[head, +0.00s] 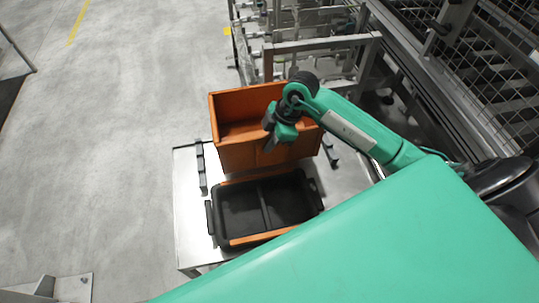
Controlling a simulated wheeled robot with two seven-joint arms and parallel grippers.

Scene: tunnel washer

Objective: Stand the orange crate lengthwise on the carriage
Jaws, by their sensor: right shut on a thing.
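The orange crate (240,155) is an open box above the back part of a pale metal table. Its opening and inner wall show. I cannot tell whether its underside touches the table. My right gripper (270,142) comes in from the right and is shut on the near wall of the orange crate, close to its upper edge. The gripper hides part of the rim. A grey metal frame with rails (315,45) stands behind the crate; I cannot tell for sure whether it is the carriage. My left gripper is not in view.
A black tray with orange edges (240,211) lies on the table (188,225) in front of the crate. Dark brackets (201,168) stand on the table beside the crate. A mesh-fenced machine (490,70) is at right. Open floor lies left.

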